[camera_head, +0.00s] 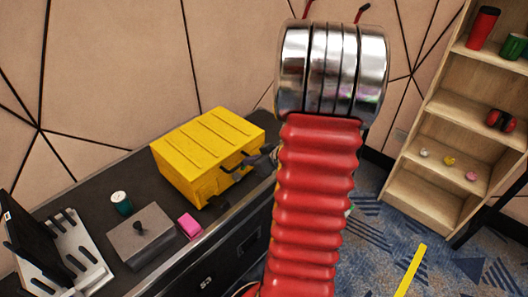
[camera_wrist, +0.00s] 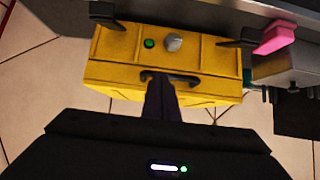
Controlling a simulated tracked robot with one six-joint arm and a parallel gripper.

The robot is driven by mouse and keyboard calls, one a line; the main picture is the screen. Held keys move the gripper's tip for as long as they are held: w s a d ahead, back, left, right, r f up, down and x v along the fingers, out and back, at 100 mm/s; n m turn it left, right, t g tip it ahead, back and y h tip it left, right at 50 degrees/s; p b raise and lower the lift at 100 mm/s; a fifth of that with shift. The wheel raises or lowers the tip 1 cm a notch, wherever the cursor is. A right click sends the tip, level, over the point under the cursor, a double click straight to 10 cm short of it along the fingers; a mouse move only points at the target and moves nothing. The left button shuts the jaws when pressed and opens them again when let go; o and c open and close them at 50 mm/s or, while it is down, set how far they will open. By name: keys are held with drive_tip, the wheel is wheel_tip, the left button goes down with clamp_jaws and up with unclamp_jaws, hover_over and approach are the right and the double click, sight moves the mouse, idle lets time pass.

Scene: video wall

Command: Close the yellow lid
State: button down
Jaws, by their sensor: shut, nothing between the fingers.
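The yellow box (camera_head: 190,180) stands on the dark counter, left of my arm in the head view. Its ribbed yellow lid (camera_head: 208,140) lies down over the top. I cannot tell whether a small gap is left under it. The wrist view shows the yellow box (camera_wrist: 120,45) with a dark handle (camera_wrist: 183,78), a green button and a grey knob. My gripper (camera_wrist: 158,80) is shut and empty, its fingertips at the left part of the handle. I cannot tell whether they touch it. In the head view my arm hides part of the area right of the box.
A pink block (camera_head: 189,225), a grey box with a dark knob (camera_head: 142,236) and a green-and-white can (camera_head: 121,202) sit left of the yellow box. A stand with a dark panel is at far left. A wooden shelf (camera_head: 440,110) stands right, beyond open carpet.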

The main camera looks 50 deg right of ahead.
drive_tip(key=w+r+v, duration=0.1)
drive_tip(key=v, duration=1.1)
drive_tip(key=shift+d+r, duration=0.2)
drive_tip(key=shift+r, duration=0.4)
drive_tip(key=shift+a, duration=0.1)
drive_tip(key=w+a+r+n+g+y, duration=0.1)
drive_tip(key=w+a+r+g+y, duration=0.1)
drive_tip(key=a, duration=0.7)
drive_tip(key=w+a+r+n+g+y, duration=0.1)
drive_tip(key=w+a+r, duration=0.1)
drive_tip(key=a, duration=0.8)
drive_tip(key=s+a+r+g+h, duration=0.1)
drive_tip(key=s+a+r, duration=0.1)
drive_tip(key=a, duration=0.5)
drive_tip(key=s+a+r+m+h, duration=0.1)
drive_tip(key=s+a+r, duration=0.2)
drive_tip(key=s+a, duration=0.2)
drive_tip(key=a, duration=0.2)
drive_tip(key=shift+a+m+g+h, duration=0.3)
drive_tip(key=shift+a+g, duration=0.1)
